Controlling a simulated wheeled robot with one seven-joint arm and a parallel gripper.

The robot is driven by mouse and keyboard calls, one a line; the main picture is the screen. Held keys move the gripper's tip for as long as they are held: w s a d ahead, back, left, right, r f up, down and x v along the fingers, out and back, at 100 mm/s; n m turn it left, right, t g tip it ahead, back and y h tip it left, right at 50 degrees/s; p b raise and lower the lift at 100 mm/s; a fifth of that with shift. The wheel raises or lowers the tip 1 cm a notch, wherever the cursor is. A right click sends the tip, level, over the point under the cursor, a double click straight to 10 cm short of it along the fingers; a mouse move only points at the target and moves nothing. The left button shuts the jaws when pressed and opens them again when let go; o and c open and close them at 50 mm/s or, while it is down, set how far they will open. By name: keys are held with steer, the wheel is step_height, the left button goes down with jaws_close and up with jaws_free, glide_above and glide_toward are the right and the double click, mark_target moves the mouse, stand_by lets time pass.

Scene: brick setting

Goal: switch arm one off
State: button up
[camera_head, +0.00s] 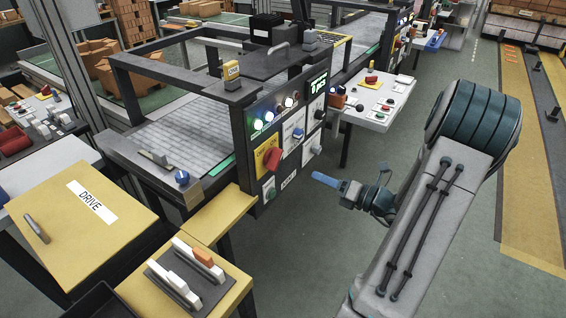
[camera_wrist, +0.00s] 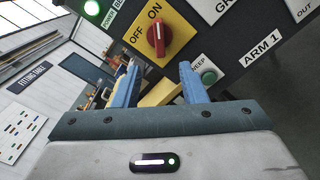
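The arm one panel (camera_head: 289,178) bears the label ARM 1 (camera_wrist: 262,47). Its rotary switch has a red knob (camera_wrist: 157,38) on a yellow plate marked OFF and ON; the knob also shows in the head view (camera_head: 272,159). In the wrist view the knob's white mark points up towards the word ON. My gripper (camera_wrist: 158,75) is open and empty, its two blue fingers apart. The fingers sit below the knob in the wrist view, not touching it. In the head view my gripper (camera_head: 325,180) is to the right of the panel, with clear space between.
A green button (camera_wrist: 208,76) is close to the right finger in the wrist view. A green power lamp (camera_wrist: 92,8) is lit. Other knobs and lit buttons crowd the panel. A yellow DRIVE cabinet (camera_head: 60,235) stands at left, and a white control table (camera_head: 385,95) behind.

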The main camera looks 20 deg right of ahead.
mark_target(280, 160)
steer(key=x, duration=1.3)
steer(key=shift+w+a+p, duration=0.15)
steer(key=shift+a+p, duration=0.05)
steer(key=shift+p, duration=0.1)
jaws_close()
